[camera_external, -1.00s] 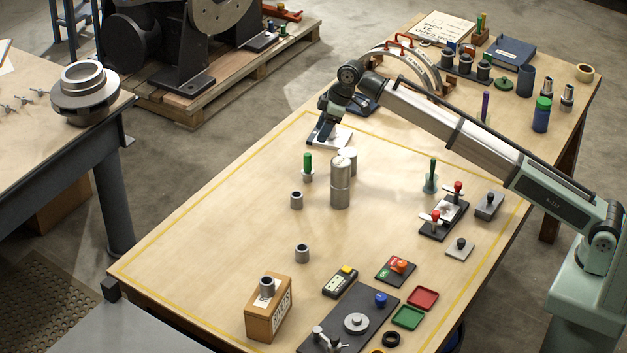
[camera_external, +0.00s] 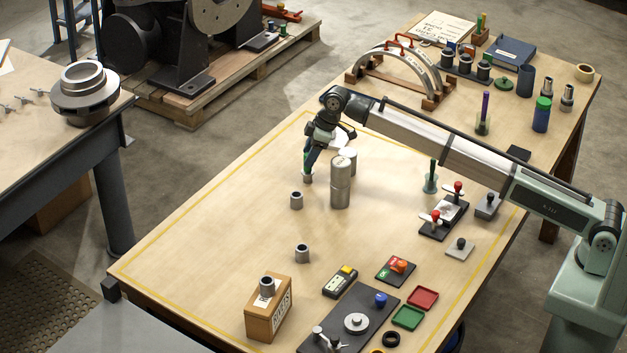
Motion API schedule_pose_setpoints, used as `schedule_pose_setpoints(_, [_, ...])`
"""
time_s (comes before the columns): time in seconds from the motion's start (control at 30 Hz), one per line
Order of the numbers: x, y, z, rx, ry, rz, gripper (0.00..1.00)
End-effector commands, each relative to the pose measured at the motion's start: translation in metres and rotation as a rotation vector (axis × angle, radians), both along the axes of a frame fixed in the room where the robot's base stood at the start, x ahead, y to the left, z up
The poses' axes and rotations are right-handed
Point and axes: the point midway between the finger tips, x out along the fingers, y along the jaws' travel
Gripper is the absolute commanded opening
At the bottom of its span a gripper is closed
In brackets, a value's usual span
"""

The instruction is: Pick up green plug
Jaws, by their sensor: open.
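A green plug (camera_external: 306,157) stands upright in a small grey metal sleeve (camera_external: 307,178) on the table, left of the tall metal cylinder. My gripper (camera_external: 311,162) is open and pointed down at this plug. Its fingers overlap the plug and hide most of it, so only a green sliver shows. I cannot tell whether the fingers touch it. Another green stick-like piece (camera_external: 433,170) stands upright in a pale teal flared base further right.
A tall metal cylinder (camera_external: 340,184) stands just right of my gripper, with another behind it. Empty grey sleeves (camera_external: 296,201) stand nearer the front. A toggle-clamp plate (camera_external: 443,220) lies to the right. The table's left side is clear.

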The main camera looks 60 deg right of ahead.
Motion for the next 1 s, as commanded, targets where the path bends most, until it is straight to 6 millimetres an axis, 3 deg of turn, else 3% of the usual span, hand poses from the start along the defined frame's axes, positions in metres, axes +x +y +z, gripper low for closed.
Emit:
schedule_pose_setpoints(0.3, [0.014,0.008,-0.035,0.0,0.0,0.0,0.57])
schedule_pose_setpoints(0.53, [0.014,0.008,-0.036,0.0,0.0,0.0,0.57])
schedule_pose_setpoints(1.0, [0.014,0.008,-0.036,0.0,0.0,0.0,0.13])
